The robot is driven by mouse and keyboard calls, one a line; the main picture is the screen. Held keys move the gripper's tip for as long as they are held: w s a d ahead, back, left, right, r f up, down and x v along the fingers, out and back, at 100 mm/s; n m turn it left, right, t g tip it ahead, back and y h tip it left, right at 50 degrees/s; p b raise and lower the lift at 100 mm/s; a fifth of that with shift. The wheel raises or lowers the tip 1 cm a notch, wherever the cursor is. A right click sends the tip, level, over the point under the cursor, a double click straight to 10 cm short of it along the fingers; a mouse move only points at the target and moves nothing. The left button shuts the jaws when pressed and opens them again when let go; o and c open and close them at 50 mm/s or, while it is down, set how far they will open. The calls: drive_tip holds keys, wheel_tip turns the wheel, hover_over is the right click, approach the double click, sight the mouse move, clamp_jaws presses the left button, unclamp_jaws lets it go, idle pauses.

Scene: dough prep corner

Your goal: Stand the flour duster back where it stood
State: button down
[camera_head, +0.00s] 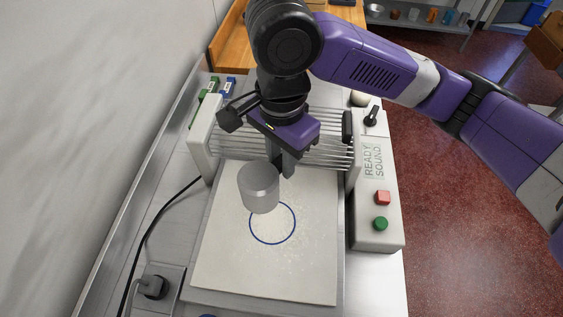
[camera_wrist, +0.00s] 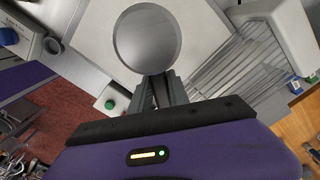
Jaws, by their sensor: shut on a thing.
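The flour duster (camera_head: 258,188) is a grey metal cylinder, held upright in my gripper (camera_head: 283,166). In the head view it appears over the upper left part of a blue ring (camera_head: 293,236) drawn on a pale board (camera_head: 225,270). I cannot tell whether its base touches the board. In the wrist view the duster's round top (camera_wrist: 147,38) is at the upper middle, with the gripper fingers (camera_wrist: 158,92) shut against its near side. The duster hides part of the ring in the head view, and the ring does not show in the wrist view.
A machine with metal bars (camera_head: 325,150) stands just behind the board. Its control box (camera_head: 376,236), with a red button (camera_head: 383,198) and a green button (camera_head: 381,224), is at the right. A black cable (camera_head: 150,233) and plug (camera_head: 153,287) lie at the left by the wall.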

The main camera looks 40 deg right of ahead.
drive_tip(key=shift+r, duration=1.7)
drive_tip(key=shift+f, duration=0.1)
